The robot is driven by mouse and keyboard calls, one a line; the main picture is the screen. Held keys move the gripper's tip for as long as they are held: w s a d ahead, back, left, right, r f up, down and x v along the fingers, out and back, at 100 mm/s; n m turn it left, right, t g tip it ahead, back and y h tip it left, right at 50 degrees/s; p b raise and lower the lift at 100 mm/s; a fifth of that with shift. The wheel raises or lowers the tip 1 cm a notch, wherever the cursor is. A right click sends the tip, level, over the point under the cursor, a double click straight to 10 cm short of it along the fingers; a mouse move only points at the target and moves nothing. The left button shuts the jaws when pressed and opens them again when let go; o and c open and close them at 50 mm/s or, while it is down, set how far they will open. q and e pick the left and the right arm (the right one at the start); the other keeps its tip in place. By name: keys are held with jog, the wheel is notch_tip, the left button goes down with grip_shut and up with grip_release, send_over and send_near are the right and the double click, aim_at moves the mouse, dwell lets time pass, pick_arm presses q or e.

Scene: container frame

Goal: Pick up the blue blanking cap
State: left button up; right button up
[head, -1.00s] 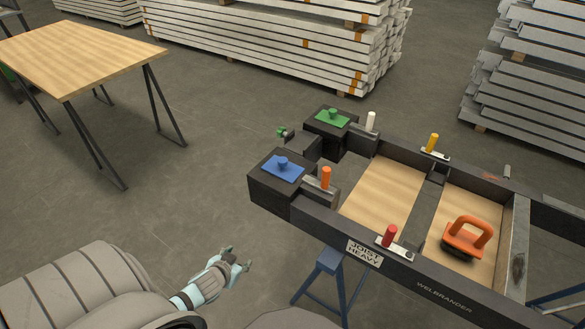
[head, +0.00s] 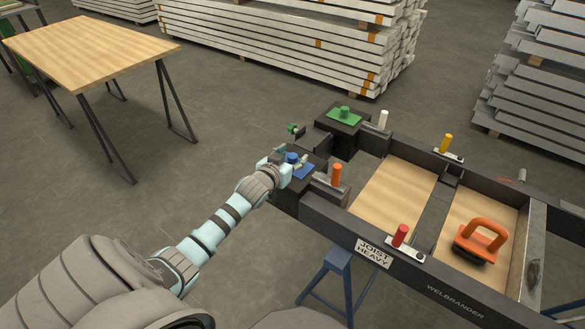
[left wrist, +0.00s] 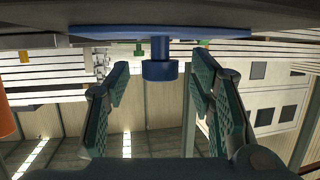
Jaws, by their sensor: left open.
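The blue blanking cap (head: 303,172) is a flat blue plate with a round knob, lying on the dark near-left corner block of the frame. My left gripper (head: 285,163) is open at the cap from the left and partly hides it in the head view. In the left wrist view, which looks upside down, the cap's knob (left wrist: 160,70) shows between the two open fingers, with a gap on each side. The plate (left wrist: 180,33) runs along the top of that view. My right gripper is not in view.
A green cap (head: 344,116) sits on the far corner block. An orange peg (head: 336,175) stands close right of the blue cap; a red peg (head: 400,235) and an orange handle (head: 482,240) are further right. A wooden table (head: 90,50) stands at left over open floor.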

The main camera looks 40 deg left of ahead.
pick_arm(q)
jog(key=shift+w+a+f, duration=0.1)
jog(key=shift+w+f, duration=0.2)
jog(key=shift+w, duration=0.2)
jog(key=shift+s+r, duration=0.1)
grip_shut()
